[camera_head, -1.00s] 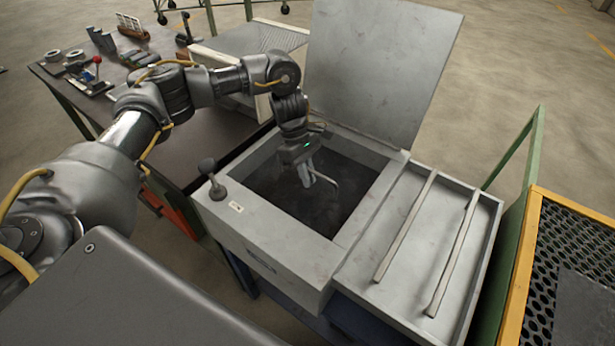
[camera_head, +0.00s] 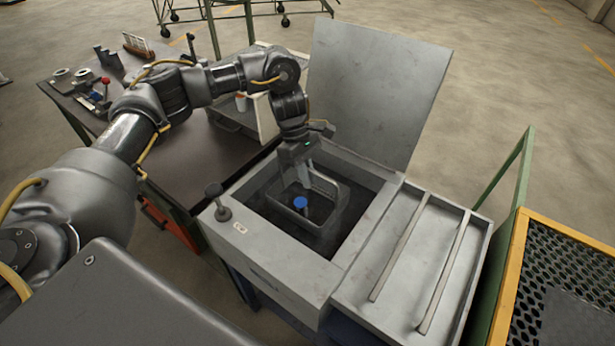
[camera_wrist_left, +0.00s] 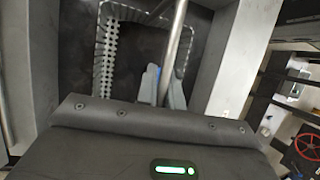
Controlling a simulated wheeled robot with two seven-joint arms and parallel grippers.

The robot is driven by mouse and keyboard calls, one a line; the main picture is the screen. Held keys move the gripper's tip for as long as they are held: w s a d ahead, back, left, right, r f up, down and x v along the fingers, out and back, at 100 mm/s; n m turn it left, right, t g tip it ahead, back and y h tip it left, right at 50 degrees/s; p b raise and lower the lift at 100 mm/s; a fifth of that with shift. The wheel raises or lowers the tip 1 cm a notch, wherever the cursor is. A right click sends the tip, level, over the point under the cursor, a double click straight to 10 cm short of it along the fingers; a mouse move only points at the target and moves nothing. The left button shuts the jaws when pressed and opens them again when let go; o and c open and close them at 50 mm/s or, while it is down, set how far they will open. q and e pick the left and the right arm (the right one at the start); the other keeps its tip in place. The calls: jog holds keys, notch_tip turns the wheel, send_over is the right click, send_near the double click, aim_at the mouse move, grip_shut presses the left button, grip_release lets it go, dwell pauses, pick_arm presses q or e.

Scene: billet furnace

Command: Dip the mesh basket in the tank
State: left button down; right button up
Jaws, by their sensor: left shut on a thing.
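The grey tank (camera_head: 345,262) stands open in the middle of the head view, its lid (camera_head: 375,85) raised at the back. The mesh basket (camera_head: 335,190) is inside the tank opening, its rim below the tank's top edge, with a blue round thing (camera_head: 300,202) in it. My left gripper (camera_head: 303,178) reaches down into the opening, shut on the basket's handle. In the left wrist view the handle bar (camera_wrist_left: 174,48) runs between the fingers (camera_wrist_left: 163,88), and the perforated basket wall (camera_wrist_left: 108,55) shows beyond. The basket's underside is hidden. My right gripper is not in view.
A draining tray with two rails (camera_head: 405,255) adjoins the tank on the right. A yellow-framed mesh platform (camera_head: 570,285) stands further right. A dark workbench (camera_head: 180,160) with small tools is at left. A knob (camera_head: 215,200) stands on the tank's front left corner.

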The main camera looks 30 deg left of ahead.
pick_arm(q)
jog(key=shift+r+p, duration=1.9)
jog(key=shift+r, duration=0.85)
notch_tip(320, 180, up, 4)
jog(key=p, duration=0.3)
jog(key=shift+r+p, duration=1.1)
jog(key=shift+r, duration=0.25)
jog(key=shift+d, duration=0.1)
